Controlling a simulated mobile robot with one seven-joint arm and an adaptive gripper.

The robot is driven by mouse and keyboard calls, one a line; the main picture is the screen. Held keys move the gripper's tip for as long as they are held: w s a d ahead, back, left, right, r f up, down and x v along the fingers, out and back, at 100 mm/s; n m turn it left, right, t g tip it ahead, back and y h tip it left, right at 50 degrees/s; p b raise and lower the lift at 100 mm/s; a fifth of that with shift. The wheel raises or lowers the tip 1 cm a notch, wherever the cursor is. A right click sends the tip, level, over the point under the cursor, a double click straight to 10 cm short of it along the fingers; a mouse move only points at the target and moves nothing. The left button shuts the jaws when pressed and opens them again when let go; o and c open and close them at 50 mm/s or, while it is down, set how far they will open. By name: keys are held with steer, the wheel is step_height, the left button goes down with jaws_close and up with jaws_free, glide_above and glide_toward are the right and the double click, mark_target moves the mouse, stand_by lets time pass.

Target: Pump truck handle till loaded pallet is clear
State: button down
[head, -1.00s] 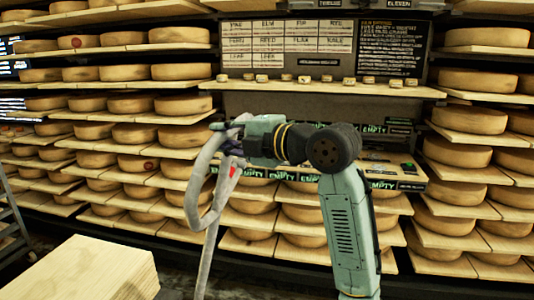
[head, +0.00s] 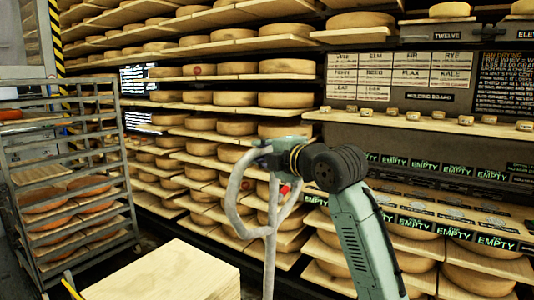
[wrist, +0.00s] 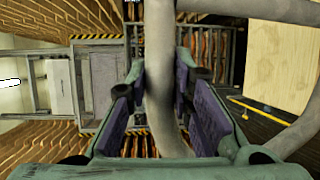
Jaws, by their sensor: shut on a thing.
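The truck handle is a grey loop (head: 230,197) on an upright stem (head: 270,255), in the middle of the head view. My gripper (head: 262,158) is at the top of the loop. In the wrist view, the purple-padded fingers of my gripper (wrist: 160,88) are shut around the thick grey tube of the handle (wrist: 160,60). A pale stack of wooden boards (head: 165,275) lies at the bottom of the head view and also shows at the right of the wrist view (wrist: 278,60). The pallet and the truck's forks under it are hidden or out of frame.
A metal rack (head: 70,190) with trays of cheese stands at left. Shelves of cheese wheels (head: 287,100) line the back, close behind the handle. A board with name cards (head: 400,75) is at right. A yellow bar (head: 72,288) shows beside the stack.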

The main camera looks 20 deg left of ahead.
steer(key=shift+s+a+f, duration=0.2)
steer(key=shift+s+a, duration=0.15)
steer(key=shift+a, duration=0.1)
steer(key=c, duration=1.4)
jaws_free()
steer(key=shift+r, duration=0.15)
steer(key=shift+d, duration=0.15)
steer(key=shift+d, duration=0.2)
steer(key=v, duration=1.1)
steer(key=shift+s+d, duration=0.15)
steer(key=shift+s, duration=0.1)
